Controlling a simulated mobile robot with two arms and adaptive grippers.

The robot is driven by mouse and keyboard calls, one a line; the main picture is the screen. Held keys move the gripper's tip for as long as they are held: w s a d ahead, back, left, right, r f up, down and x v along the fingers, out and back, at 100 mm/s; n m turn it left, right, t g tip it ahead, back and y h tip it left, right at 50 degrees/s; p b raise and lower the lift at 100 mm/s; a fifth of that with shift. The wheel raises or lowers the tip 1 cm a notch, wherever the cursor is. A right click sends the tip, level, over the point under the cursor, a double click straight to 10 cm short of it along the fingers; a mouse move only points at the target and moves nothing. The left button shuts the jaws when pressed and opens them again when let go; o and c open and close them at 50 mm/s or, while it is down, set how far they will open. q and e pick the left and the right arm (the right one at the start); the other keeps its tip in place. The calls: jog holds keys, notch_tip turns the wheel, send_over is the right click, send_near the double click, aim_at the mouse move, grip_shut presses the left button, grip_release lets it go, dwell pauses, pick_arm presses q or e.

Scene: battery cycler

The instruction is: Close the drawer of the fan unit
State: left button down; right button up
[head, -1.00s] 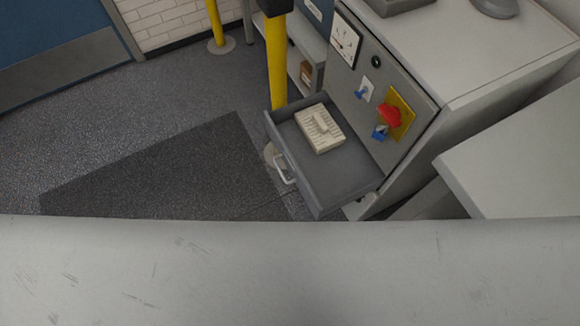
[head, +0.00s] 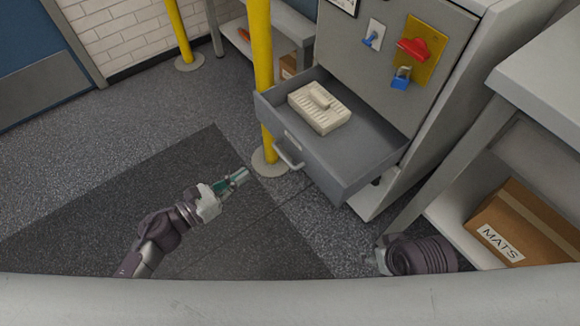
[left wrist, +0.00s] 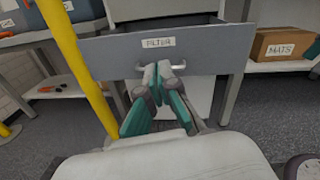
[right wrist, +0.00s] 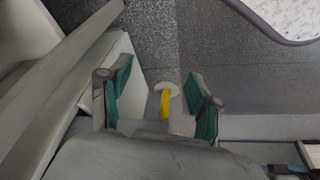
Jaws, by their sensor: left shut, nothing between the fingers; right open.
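The fan unit (head: 385,85) is a grey cabinet at the upper right of the head view. Its grey drawer (head: 375,150) stands open, pulled out towards the lower left, with a pale ribbed block (head: 319,107) inside. The drawer front carries a bar handle (head: 288,157); in the left wrist view it also has a label (left wrist: 158,43) reading FILTER. My left gripper (head: 241,176) is shut and empty, in front of the handle and apart from it in the head view. In the left wrist view its fingers (left wrist: 165,82) overlap the handle. My right gripper (right wrist: 158,92) is open and empty, low by the bench.
A yellow post (head: 262,80) stands close to the drawer's left corner. A red switch (head: 413,47) and a blue padlock (head: 401,78) are on the cabinet front. At right, a bench (head: 535,75) has a MATS box (head: 525,225) below. Open floor with a dark mat (head: 150,200) lies left.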

pick_arm(q)
jog(key=s+d+r+m+g+h, duration=0.1)
jog(key=m, duration=0.2)
send_near(302, 144)
jog(key=x, duration=0.7)
jog(key=shift+w+d+f, duration=0.1)
jog(key=shift+w+f, duration=0.05)
jog(key=shift+w, duration=0.05)
pick_arm(e)
jog(key=shift+s+v, duration=0.2)
jog(key=shift+v, duration=0.75)
pick_arm(q)
jog(key=shift+d, duration=0.15)
